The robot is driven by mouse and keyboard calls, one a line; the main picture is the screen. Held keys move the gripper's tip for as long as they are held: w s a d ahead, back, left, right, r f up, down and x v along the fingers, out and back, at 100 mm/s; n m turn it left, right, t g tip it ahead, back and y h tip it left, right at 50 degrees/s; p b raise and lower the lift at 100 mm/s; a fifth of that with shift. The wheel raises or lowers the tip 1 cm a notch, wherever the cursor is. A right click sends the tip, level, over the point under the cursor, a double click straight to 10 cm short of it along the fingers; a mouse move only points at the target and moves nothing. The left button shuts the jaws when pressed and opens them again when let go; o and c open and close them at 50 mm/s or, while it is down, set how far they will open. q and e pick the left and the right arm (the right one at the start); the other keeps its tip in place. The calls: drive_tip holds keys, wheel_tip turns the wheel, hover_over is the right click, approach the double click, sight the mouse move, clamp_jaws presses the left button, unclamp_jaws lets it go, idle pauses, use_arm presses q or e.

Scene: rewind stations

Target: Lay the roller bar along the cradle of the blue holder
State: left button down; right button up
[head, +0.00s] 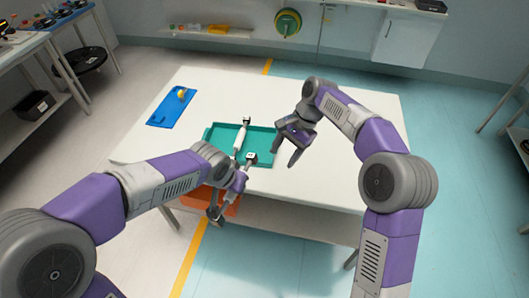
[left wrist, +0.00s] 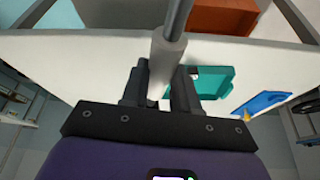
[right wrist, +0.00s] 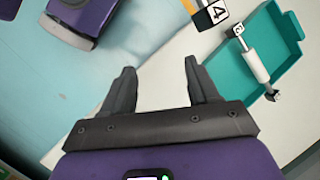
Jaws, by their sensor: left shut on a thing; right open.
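The roller bar (head: 227,198), a grey rod with a pale sleeve (left wrist: 165,60) and dark ends, is gripped by my left gripper (head: 239,182) at the table's front edge. It slants in the head view. In the left wrist view the fingers (left wrist: 163,78) close on the sleeve. One cube-like end marked 4 shows in the right wrist view (right wrist: 215,12). The blue holder (head: 165,110) lies at the table's left with a small yellow part on it, apart from the bar; its cradle is too small to make out. My right gripper (head: 287,153) is open and empty above the table.
A teal tray (head: 266,147) in the middle of the table holds another white-sleeved bar (head: 240,137). An orange bin (head: 190,197) is below the front edge, partly hidden by my left arm. The table's back and right are clear.

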drive_tip(key=s+a+r+m+y, duration=0.2)
drive_tip(key=r+m, duration=0.1)
drive_tip(key=m, duration=1.3)
drive_tip(key=s+a+r+m+y, duration=0.15)
drive_tip(key=r+m, duration=0.25)
drive_tip(key=m, duration=1.1)
drive_tip(key=w+x, duration=0.1)
drive_tip(key=x, duration=1.1)
drive_tip(key=shift+f, duration=0.35)
